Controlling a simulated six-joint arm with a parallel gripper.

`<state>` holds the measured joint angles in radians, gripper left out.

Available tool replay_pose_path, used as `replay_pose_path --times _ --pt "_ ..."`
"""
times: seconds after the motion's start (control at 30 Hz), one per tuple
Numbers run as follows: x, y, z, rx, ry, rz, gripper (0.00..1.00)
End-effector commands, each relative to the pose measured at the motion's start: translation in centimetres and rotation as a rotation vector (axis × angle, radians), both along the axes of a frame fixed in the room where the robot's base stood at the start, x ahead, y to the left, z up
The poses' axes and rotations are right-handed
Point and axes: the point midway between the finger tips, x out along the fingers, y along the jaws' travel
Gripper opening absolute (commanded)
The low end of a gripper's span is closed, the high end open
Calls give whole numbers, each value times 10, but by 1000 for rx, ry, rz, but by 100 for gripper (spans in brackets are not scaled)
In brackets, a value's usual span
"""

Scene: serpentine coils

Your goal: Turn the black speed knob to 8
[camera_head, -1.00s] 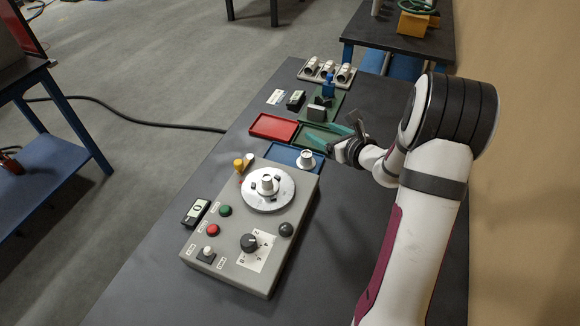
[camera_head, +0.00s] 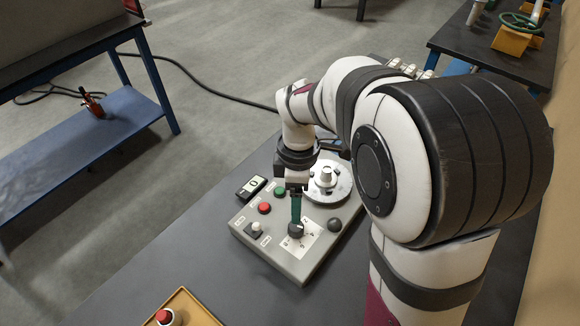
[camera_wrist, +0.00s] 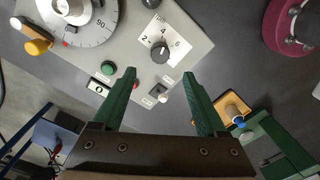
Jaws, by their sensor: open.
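The black speed knob (camera_head: 296,229) sits on a white numbered scale on the grey control box (camera_head: 270,262). In the wrist view the knob (camera_wrist: 160,51) shows whole, with the figures 2, 4 and 6 around it; which figure it points at is too small to tell for sure. My gripper (camera_head: 296,217) points down over the knob in the head view. In the wrist view my gripper (camera_wrist: 160,72) has its green fingers wide apart, empty, and the knob appears just beyond the fingertips, about midway between them. Whether the fingers are at knob height cannot be told.
The box also carries a green button (camera_head: 280,190), a red button (camera_head: 264,208), a toggle switch (camera_head: 254,230), a black dome (camera_head: 334,225) and a round silver dial (camera_head: 340,188). A yellow tray with a red-topped part (camera_head: 165,317) stands at the front.

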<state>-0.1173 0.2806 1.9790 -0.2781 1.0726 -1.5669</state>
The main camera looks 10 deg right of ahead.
Motion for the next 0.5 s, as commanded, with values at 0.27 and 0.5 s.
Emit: replay_pose_path --times 0.27,0.5 --pt "-4 0 -74 1 5 -3 75" --pt "-4 1 -94 1 1 -4 75"
